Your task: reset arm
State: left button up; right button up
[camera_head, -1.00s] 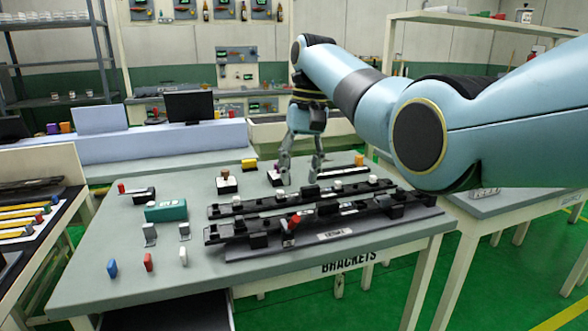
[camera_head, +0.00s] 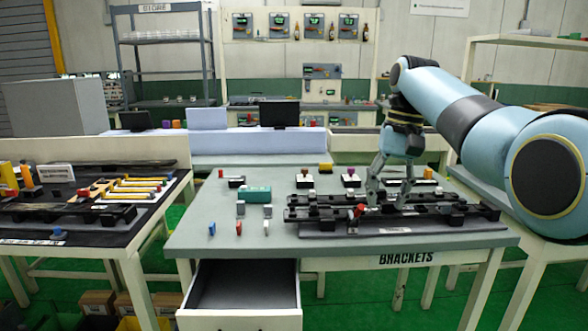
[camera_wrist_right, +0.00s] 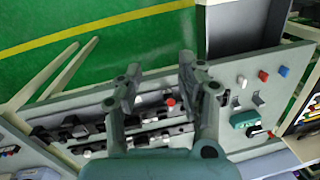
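My right gripper (camera_head: 390,197) points down over the black rails on the table labelled BRACKETS. Its two fingers stand apart with nothing between them; the right wrist view also shows the open gripper (camera_wrist_right: 160,68). The rear black rail (camera_head: 330,199) and front black rail (camera_head: 325,220) carry small blocks, and a red piece (camera_head: 360,210) stands on or beside the front one. In the right wrist view the red piece (camera_wrist_right: 170,103) is beyond the fingers, apart from them. My left gripper is in neither view.
A teal box (camera_head: 254,194) and several small coloured pieces are at the table's left. An open drawer (camera_head: 240,288) hangs out in front. A dark-topped table (camera_head: 70,232) with yellow bars stands left. The front left tabletop (camera_head: 200,246) is mostly bare.

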jog(key=s+d+f+g+b, duration=0.1)
jog(key=s+f+g+b, duration=0.1)
jog(key=s+f, duration=0.9)
jog(key=s+d+f+g+b, duration=0.15)
jog(key=s+f, duration=0.55)
jog(key=f, duration=0.7)
jog(key=s+d+f+g+b, duration=0.2)
jog(key=s+f, duration=0.7)
jog(key=f, duration=0.4)
jog(key=s+d+f+t+h+b, duration=0.1)
jog(key=s+d+f+b, duration=0.15)
jog(key=s+f, duration=0.9)
jog(key=s+d+f+t+h+b, duration=0.1)
jog(key=s+d+f, duration=0.35)
jog(key=s, duration=1.15)
jog(key=s+d+f+t+b, duration=0.1)
jog(key=s+f, duration=0.9)
jog(key=s, duration=0.3)
jog(key=w+n+t, duration=0.1)
jog(key=w+t, duration=0.2)
jog(key=w, duration=0.3)
jog(key=shift+w+d+f+n+t, duration=0.2)
jog(key=shift+d+f+n+t, duration=0.05)
jog(key=shift+f+n+t, duration=0.15)
